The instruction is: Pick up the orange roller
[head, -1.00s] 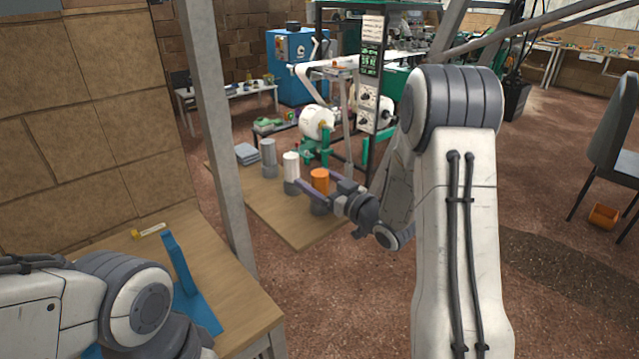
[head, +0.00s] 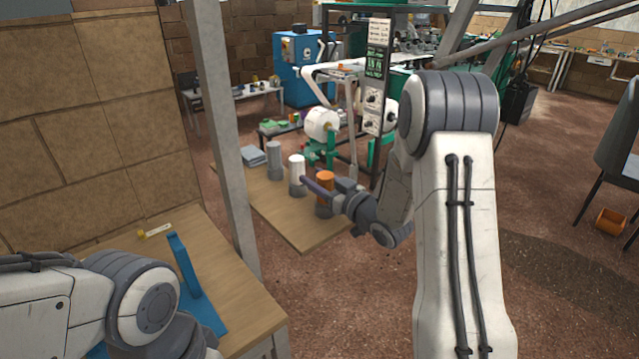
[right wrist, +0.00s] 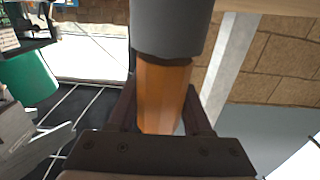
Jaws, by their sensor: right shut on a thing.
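The orange roller (head: 325,178) stands upright in a grey base at the near part of the low wooden board (head: 297,231). My right gripper (head: 318,188) reaches it from the right, and its fingers are shut around the orange part. In the right wrist view the orange roller (right wrist: 160,95) sits between the two dark fingers (right wrist: 158,112), with its grey base (right wrist: 170,30) at the top of the picture. I cannot tell whether the base is off the board. My left arm shows at the lower left, but its gripper is not in view.
A white roller (head: 297,166) and a grey roller (head: 274,156) stand on the same board, left of the orange one. A grey post (head: 225,130) and a blue stand (head: 188,268) on a wooden table are nearer left. Green machinery (head: 318,152) is behind.

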